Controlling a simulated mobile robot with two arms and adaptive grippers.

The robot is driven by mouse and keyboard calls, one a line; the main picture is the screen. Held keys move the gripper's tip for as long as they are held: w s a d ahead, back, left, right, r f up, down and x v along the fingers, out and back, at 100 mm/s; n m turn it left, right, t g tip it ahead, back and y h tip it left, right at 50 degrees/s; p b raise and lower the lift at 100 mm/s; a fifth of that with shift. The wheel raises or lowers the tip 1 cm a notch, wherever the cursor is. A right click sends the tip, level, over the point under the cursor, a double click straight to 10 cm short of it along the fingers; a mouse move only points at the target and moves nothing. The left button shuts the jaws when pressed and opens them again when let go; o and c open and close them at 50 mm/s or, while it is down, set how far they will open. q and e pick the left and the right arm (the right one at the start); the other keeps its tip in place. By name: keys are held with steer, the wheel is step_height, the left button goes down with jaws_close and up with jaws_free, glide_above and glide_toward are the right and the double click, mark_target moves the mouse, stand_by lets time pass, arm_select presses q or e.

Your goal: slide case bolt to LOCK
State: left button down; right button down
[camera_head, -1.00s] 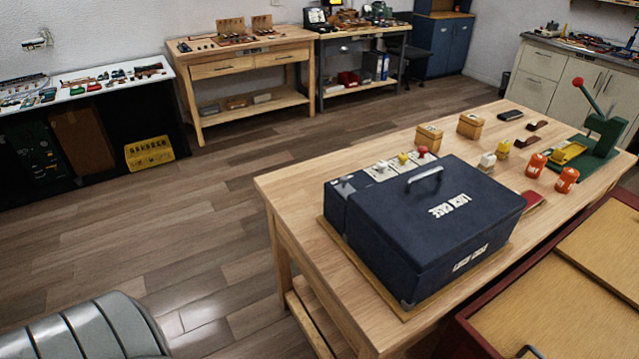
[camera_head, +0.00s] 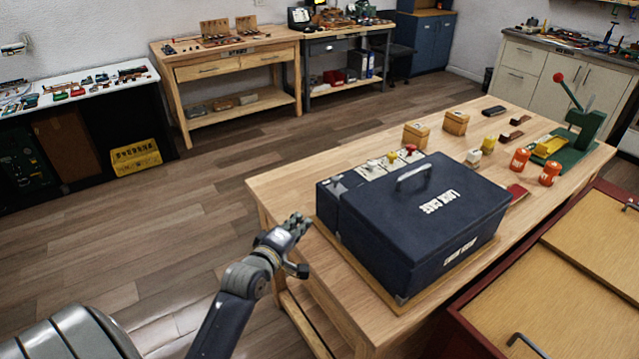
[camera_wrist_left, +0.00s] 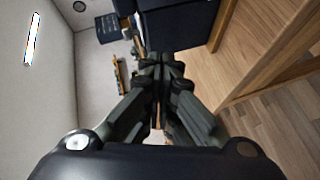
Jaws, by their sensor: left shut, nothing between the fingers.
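The dark blue lock case (camera_head: 425,225) stands closed on a thin wooden board on the wooden table, with a grey handle (camera_head: 413,172) on its lid. I cannot make out the bolt or a LOCK mark. My left gripper (camera_head: 298,224) is just left of the case, over the table's left edge and apart from the case. In the left wrist view its fingers (camera_wrist_left: 160,75) are together and empty, with the case's dark side beyond. My right gripper is not in view.
Wooden boxes (camera_head: 415,134), orange canisters (camera_head: 520,158) and a green lever press (camera_head: 582,128) stand farther back on the table (camera_head: 350,148). A red-framed cabinet (camera_head: 560,270) is close at the right.

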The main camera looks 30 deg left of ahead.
mark_target(339, 187)
arm_select(q)
steer(key=a+r, duration=0.1)
steer(key=r+n, duration=0.1)
steer(key=r, duration=0.1)
steer(key=a+r+n+t+y, duration=0.1)
steer(key=shift+w+a+r, duration=0.2)
steer(key=shift+a, duration=0.1)
steer(key=d+p+x, duration=0.3)
steer(key=x, duration=0.9)
steer(key=shift+x, duration=0.75)
steer(key=shift+f, duration=0.15)
